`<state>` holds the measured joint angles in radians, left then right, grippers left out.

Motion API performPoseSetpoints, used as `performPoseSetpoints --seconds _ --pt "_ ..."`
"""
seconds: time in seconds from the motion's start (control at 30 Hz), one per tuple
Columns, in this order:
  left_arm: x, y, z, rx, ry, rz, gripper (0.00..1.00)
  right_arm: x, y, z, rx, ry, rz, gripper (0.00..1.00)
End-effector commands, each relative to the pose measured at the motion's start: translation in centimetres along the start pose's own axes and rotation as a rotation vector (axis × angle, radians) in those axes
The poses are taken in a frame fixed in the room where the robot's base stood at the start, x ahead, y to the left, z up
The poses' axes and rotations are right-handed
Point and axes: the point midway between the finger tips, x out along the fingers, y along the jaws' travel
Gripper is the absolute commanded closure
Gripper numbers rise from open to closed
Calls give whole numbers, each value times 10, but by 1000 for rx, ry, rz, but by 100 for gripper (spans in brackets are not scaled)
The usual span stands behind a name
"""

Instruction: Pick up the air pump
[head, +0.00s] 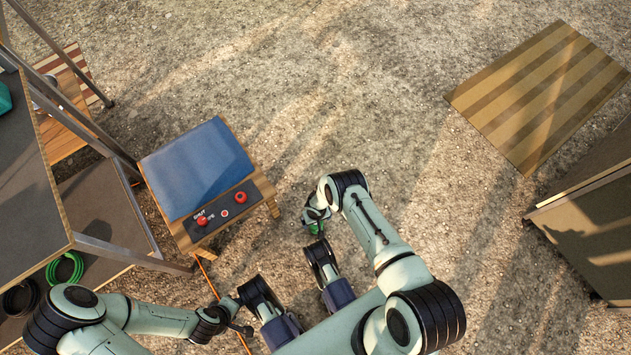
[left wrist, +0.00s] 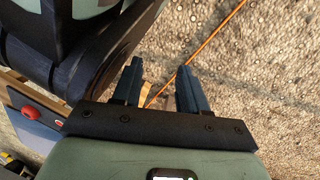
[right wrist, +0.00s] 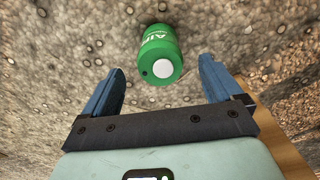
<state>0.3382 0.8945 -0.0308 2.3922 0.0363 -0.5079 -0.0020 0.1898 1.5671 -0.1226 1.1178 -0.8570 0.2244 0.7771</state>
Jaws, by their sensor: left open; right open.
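The air pump (right wrist: 160,48) is a green cylinder with white lettering and a pale round spot on its near end. In the right wrist view it is ahead of my right gripper (right wrist: 161,66), roughly in line with the space between the fingers. The gripper is open and empty, and the pump looks to be beyond the fingertips. In the head view a bit of green (head: 317,229) shows under my right wrist, mostly hidden by it. My left gripper (left wrist: 160,68) is open and empty, with gravel and an orange cord beyond it.
A low wooden stand (head: 255,190) with a blue pad (head: 196,167) and a red-button panel (head: 225,212) is left of my right gripper. The orange cord (head: 209,283) runs over the gravel. Shelving (head: 100,245) with coiled cables stands left; a striped mat (head: 540,95) lies right.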

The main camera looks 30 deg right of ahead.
Motion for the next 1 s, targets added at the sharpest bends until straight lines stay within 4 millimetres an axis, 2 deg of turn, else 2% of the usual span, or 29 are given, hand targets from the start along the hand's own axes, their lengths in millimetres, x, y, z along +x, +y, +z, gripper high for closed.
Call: performPoseSetpoints --seconds 0.4,0.53,0.77,1.0 --pt "28 -37 48 -51 -167 -73 57 45 0 -4 1 0 -1 7" --pt "30 -43 55 -59 -194 -85 57 51 1 -4 1 1 -1 7" --pt "30 -44 56 -60 -197 -86 57 51 1 -4 0 1 0 7" --pt "30 -43 56 -59 -196 -85 57 51 1 -4 0 1 -1 79"
